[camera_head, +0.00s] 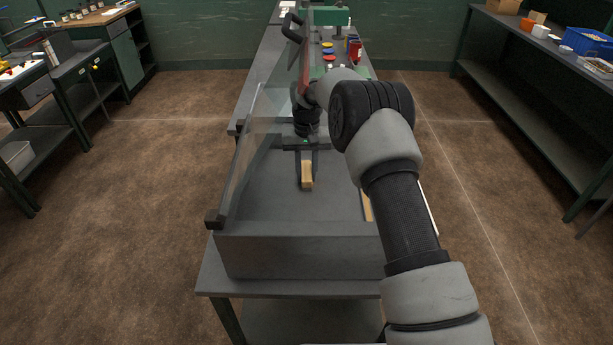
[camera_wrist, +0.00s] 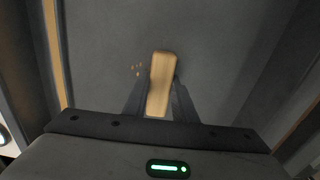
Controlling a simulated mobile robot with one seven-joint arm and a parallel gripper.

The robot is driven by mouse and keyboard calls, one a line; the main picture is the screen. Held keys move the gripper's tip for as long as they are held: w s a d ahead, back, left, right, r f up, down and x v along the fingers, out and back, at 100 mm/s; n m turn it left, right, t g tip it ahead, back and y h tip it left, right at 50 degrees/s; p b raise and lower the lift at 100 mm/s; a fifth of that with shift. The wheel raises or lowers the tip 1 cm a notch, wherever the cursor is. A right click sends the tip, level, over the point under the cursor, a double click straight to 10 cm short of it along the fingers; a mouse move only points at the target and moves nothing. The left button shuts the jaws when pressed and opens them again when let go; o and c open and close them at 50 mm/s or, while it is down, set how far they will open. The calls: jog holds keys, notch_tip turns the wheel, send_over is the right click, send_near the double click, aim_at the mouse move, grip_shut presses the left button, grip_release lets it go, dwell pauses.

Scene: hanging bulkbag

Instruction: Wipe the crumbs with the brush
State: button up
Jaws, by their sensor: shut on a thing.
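My gripper (camera_head: 306,172) is shut on a light wooden brush (camera_head: 307,180) inside a grey box with a clear panel. In the wrist view the brush (camera_wrist: 161,85) stands between the two dark fingers of my gripper (camera_wrist: 160,95). Only its wooden part shows; any bristles are hidden. A few small tan crumbs (camera_wrist: 137,70) lie on the grey floor just left of the brush, apart from it. I cannot make out the crumbs in the head view. Whether the brush touches the floor is unclear.
The grey box (camera_head: 300,250) has a raised front wall and a clear panel (camera_head: 245,150) at its left. A wooden strip (camera_head: 367,206) lies along the right side, partly behind my arm. Coloured buttons (camera_head: 328,58) and a red object (camera_head: 354,50) are behind on the bench.

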jog(key=shift+w, duration=0.8)
jog(key=shift+r+p, duration=1.75)
jog(key=shift+r, duration=1.25)
jog(key=shift+w, duration=0.1)
jog(key=shift+r, duration=0.1)
